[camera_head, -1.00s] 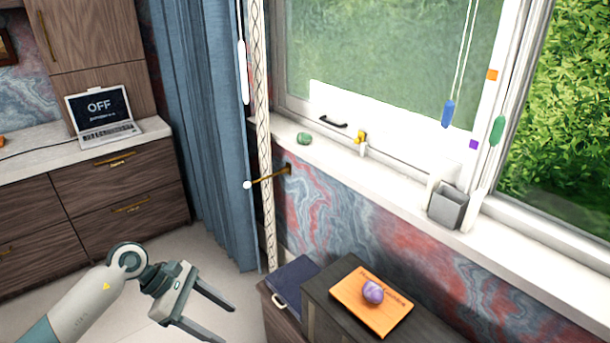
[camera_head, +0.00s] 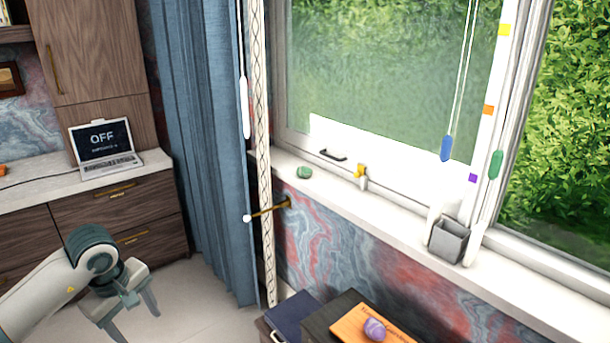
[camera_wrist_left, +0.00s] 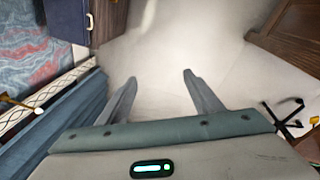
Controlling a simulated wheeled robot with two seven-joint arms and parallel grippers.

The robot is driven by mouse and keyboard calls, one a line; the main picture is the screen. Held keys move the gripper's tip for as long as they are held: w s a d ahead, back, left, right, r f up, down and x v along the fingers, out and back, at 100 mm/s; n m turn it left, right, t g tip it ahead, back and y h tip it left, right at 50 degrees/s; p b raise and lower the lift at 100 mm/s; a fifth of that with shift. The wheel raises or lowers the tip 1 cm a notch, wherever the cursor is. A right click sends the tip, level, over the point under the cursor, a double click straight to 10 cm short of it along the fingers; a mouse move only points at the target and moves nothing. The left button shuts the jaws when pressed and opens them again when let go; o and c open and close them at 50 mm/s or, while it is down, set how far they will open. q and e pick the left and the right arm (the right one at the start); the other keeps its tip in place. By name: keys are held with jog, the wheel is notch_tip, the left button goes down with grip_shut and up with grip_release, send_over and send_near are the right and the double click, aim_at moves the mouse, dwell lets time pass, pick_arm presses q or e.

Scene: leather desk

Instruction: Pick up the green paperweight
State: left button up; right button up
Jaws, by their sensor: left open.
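The green paperweight (camera_head: 304,172) is a small rounded green lump resting on the white window sill (camera_head: 385,217), near its left end by the curtain. My left gripper (camera_head: 137,318) is low at the left of the head view, over the floor, well below and to the left of the paperweight. It is open and empty. In the left wrist view its two fingers (camera_wrist_left: 158,82) stand apart over bare floor, and the paperweight does not show there. My right gripper is in neither view.
A blue curtain (camera_head: 205,130) and a brass holdback (camera_head: 268,209) are between my left gripper and the sill. A yellow-topped object (camera_head: 361,175) and a grey cup (camera_head: 449,240) stand on the sill. A purple paperweight (camera_head: 374,328) sits on an orange book (camera_head: 350,328) below.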

pick_arm(q)
jog(key=s+d+f+n+g+h, duration=0.1)
jog(key=d+f+n+h, duration=0.25)
jog(key=d, duration=0.45)
jog(key=s+d+f+n+h, duration=0.1)
jog(key=d+f+n+h, duration=0.15)
jog(key=d+h, duration=0.35)
jog(key=s+d+f+n+g+h, duration=0.1)
jog(key=d+f+n+h, duration=0.2)
jog(key=d, duration=0.6)
jog(key=w+d+f+n+t+h, duration=0.35)
jog(key=f+n+t, duration=0.35)
jog(key=n, duration=0.8)
jog(key=s+a+f+n+t+y, duration=0.2)
jog(key=a+f+n+t+y, duration=0.15)
jog(key=f+n, duration=0.6)
jog(key=s+a+f+n+t+y, duration=0.25)
jog(key=f+n+t+y, duration=0.2)
jog(key=f+n, duration=0.5)
jog(key=s+a+f+n+g+y, duration=0.2)
jog(key=s+f+n+g+y, duration=0.4)
jog(key=s+f+n, duration=0.8)
jog(key=s+f+g, duration=0.2)
jog(key=s+f, duration=0.6)
jog(key=s, duration=0.3)
jog(key=shift+s+f, duration=0.2)
jog(key=shift+s, duration=0.1)
